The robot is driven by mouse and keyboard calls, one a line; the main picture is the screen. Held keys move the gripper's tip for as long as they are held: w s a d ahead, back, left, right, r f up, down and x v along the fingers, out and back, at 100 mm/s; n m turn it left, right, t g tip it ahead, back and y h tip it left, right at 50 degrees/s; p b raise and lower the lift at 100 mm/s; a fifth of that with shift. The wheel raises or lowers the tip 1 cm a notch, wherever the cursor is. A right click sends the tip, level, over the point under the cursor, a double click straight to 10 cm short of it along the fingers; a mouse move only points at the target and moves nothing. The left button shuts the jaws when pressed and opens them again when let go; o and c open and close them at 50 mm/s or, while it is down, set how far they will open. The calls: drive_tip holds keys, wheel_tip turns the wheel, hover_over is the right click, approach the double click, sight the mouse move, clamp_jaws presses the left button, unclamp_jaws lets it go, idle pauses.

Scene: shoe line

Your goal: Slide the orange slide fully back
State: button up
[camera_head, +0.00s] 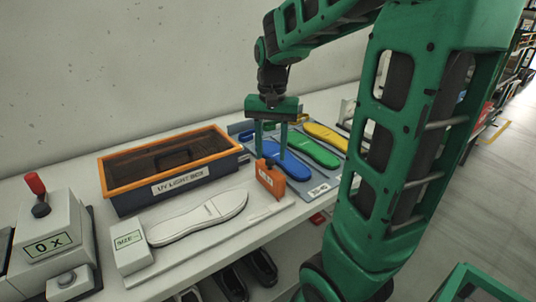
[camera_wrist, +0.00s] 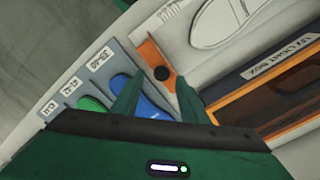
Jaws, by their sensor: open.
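The orange slide (camera_head: 270,180) is a small upright block with a pale label. It stands at the right end of the pale board, past the white sole (camera_head: 198,218). In the wrist view the orange slide (camera_wrist: 148,50) shows as a strip with a round black knob (camera_wrist: 161,74). My gripper (camera_head: 271,152) is open and points down just above and behind the slide. In the wrist view my gripper (camera_wrist: 157,92) has its two green fingers spread, with the knob between and just beyond the tips. I cannot tell whether they touch it.
The UV light box (camera_head: 172,170), with an orange rim, stands behind the sole. A tray with blue, green and yellow soles (camera_head: 318,150) lies to the right, close to my fingers. A white size block (camera_head: 132,247) and a red-handled box (camera_head: 48,232) stand left.

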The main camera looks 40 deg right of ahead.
wheel_tip(320, 180, up, 9)
idle(0.3)
idle(0.5)
drive_tip(key=s+a+f+n, duration=0.1)
drive_tip(key=s+f, duration=0.5)
drive_tip(key=s, duration=0.3)
drive_tip(key=s+f+n, duration=0.2)
drive_tip(key=s+f, duration=0.4)
drive_tip(key=s, duration=0.4)
drive_tip(key=shift+a+f, duration=0.25)
drive_tip(key=shift+a, duration=0.1)
drive_tip(key=shift+w+f, duration=0.2)
drive_tip(key=shift+w, duration=0.5)
